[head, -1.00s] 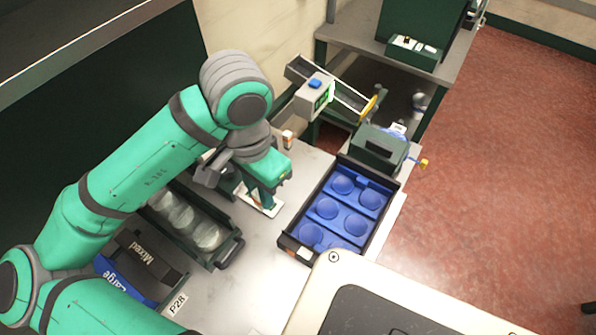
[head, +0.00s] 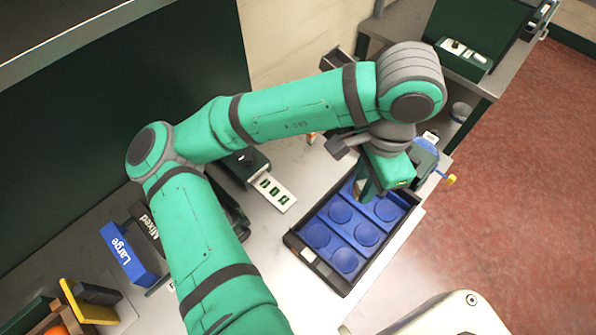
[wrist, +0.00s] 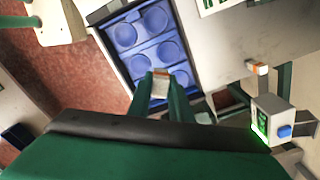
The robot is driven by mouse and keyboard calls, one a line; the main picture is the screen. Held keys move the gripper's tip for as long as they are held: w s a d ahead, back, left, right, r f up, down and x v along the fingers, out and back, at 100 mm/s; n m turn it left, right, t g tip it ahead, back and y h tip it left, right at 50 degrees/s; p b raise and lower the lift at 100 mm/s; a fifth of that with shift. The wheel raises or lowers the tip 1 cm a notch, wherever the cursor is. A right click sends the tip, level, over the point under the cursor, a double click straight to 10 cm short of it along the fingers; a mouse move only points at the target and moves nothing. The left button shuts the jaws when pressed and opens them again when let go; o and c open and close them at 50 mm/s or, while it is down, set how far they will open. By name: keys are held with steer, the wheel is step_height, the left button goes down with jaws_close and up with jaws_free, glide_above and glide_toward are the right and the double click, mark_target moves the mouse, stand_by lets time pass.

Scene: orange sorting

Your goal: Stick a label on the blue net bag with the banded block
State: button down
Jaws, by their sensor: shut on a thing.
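My gripper (head: 366,190) is over the far end of the blue cupped tray (head: 318,236). In the wrist view its fingers (wrist: 161,92) are shut on a small block (wrist: 160,84), pale with an orange-brown band. The block's underside is hidden, so I cannot tell whether a label is on it. A blue rounded thing (head: 428,146), perhaps the net bag, shows behind my gripper at the dark device with a yellow knob; its netting is not clear. A white strip with green labels (head: 273,188) lies left of the tray.
A second banded block (wrist: 257,67) stands on the table near a white unit with a green screen and blue button (wrist: 270,120). "Large" (head: 128,252) and "Mixed" (head: 146,226) signs stand at left. Bare table lies between strip and tray.

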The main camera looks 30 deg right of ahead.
steer(key=w+a+f+n, duration=0.5)
steer(key=w+a+n, duration=0.1)
steer(key=w+a, duration=0.6)
steer(key=shift+s+a+f, duration=0.1)
steer(key=shift+s+f, duration=0.05)
steer(key=shift+f, duration=1.3)
steer(key=shift+s+a+f, duration=0.1)
steer(key=shift+f, duration=1.3)
steer(key=shift+f, duration=0.6)
step_height(320, 180, up, 7)
stand_by(0.8)
steer(key=shift+w+d, duration=0.1)
stand_by(0.4)
